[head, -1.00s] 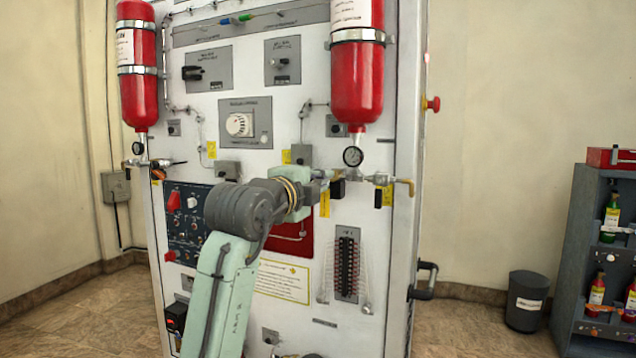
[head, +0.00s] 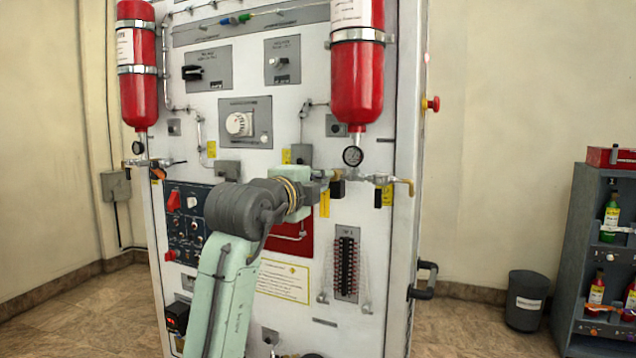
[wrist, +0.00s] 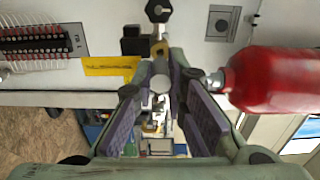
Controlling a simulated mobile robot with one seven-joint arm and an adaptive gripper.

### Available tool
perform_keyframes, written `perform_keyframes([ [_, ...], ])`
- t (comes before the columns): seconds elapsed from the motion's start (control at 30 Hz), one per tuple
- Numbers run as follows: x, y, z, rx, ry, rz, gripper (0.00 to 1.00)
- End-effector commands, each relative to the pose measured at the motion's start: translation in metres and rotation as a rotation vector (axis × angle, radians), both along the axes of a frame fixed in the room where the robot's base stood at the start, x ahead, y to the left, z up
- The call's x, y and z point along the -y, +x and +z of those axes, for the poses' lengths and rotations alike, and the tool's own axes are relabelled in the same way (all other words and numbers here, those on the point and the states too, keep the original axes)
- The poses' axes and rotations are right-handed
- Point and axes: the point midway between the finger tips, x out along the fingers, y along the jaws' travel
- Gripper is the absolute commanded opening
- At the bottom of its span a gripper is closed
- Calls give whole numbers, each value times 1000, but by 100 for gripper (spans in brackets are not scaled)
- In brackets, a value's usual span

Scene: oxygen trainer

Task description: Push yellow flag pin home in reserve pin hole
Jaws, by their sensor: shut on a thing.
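My gripper (head: 322,178) is at the pipework under the right red cylinder (head: 357,80), beside a black block (head: 338,188). In the wrist view my two purple-padded fingers (wrist: 160,88) come together around a small round-ended part (wrist: 160,80), which looks like the yellow flag pin's body. Its flag does not show clearly. A yellow label with print (wrist: 110,66) lies beside the black block, and it also shows in the head view (head: 325,204). The reserve pin hole and the pin's depth in it are hidden by my fingers and the fittings.
A gauge (head: 352,157) and a brass-ended valve (head: 402,182) sit close by on the right. The red cylinder (wrist: 280,85) is close to my right finger in the wrist view.

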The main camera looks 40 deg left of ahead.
Motion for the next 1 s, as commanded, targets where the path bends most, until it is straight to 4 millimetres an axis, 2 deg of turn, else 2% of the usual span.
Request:
perform_keyframes([
  [1.0, -5, 20, 0, 0, -1, 0, 0],
])
